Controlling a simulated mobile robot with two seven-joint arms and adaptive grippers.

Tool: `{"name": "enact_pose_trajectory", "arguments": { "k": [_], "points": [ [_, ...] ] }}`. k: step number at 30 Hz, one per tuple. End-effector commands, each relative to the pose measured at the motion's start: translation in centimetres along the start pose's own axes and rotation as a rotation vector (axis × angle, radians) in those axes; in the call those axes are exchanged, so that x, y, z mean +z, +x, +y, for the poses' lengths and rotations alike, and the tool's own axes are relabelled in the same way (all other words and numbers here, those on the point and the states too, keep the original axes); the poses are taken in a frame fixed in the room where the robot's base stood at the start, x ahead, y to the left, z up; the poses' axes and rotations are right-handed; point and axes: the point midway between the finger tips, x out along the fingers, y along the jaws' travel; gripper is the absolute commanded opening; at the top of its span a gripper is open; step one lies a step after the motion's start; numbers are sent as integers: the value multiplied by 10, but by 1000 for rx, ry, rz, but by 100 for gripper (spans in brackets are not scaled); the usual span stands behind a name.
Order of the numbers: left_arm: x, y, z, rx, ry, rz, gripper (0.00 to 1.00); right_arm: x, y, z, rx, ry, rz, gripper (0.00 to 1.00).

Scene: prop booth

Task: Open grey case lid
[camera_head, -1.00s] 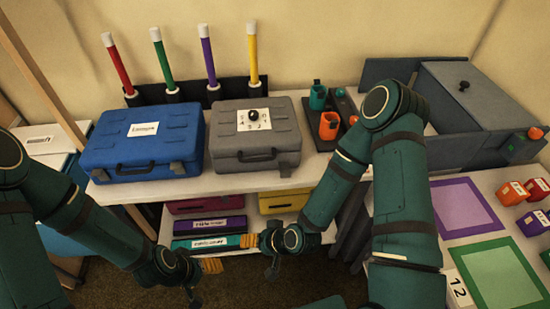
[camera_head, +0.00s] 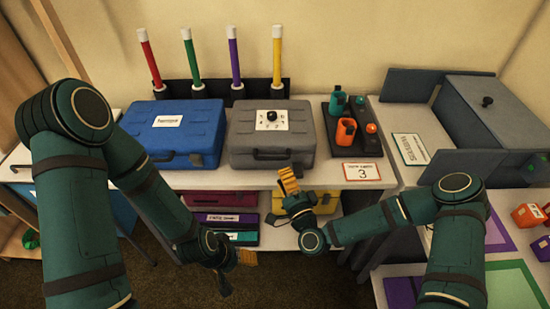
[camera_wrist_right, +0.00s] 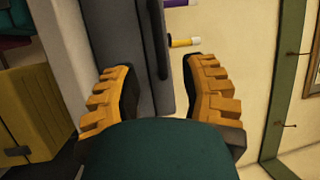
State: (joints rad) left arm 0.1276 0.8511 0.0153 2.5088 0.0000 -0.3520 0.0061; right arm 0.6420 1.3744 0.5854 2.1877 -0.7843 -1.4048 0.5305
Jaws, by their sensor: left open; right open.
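The grey case (camera_head: 271,145) stands on the shelf top with its lid shut. Its lid has a white label with a black knob (camera_head: 272,116), and a dark handle (camera_head: 271,155) is on its front. My right gripper (camera_head: 288,180) is open and empty just in front of the case, near the handle. In the right wrist view, the case's grey side (camera_wrist_right: 125,35) lies beyond the open fingers (camera_wrist_right: 160,90). My left gripper (camera_head: 237,265) is open and empty, low in front of the shelf, away from the case.
A blue case (camera_head: 178,132) stands just left of the grey case. Orange and teal cups (camera_head: 346,132) stand on a dark tray to its right, behind a sign marked 3 (camera_head: 361,172). Coloured tubes (camera_head: 234,62) stand behind. Bins (camera_head: 232,200) fill the lower shelf.

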Motion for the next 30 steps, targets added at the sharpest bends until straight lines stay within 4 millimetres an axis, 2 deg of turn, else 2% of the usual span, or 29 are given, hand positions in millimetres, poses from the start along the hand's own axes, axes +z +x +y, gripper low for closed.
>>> {"name": "enact_pose_trajectory", "arguments": {
  "k": [6, 12, 18, 25, 26, 27, 29, 30],
  "points": [
    [0, 1, 0, 0, 1, -1, 65, 1, 42, 0, -1, -1, -1, 43],
    [1, 2, 0, 0, 1, -2, 65, 1, 66, 0, 0, -1, -1, 43],
    [1, 2, 0, 0, 1, -2, 65, 0, 74, 0, 2, 0, -1, 43],
    [1, 2, 0, 0, 1, -2, 65, 0, 74, 0, 2, 0, -1, 43],
    [1, 2, 0, 0, 1, -2, 65, 0, 74, 0, 2, 0, -1, 39],
    [1, 2, 0, 0, 1, -2, 65, 0, 74, 0, 2, 0, -1, 25],
    [1, 2, 0, 0, 1, -2, 65, 0, 74, 0, 2, 0, -1, 4],
    [1, 2, 0, 0, 1, -2, 65, 0, 74, 0, 2, 0, -1, 0]
  ]
}}
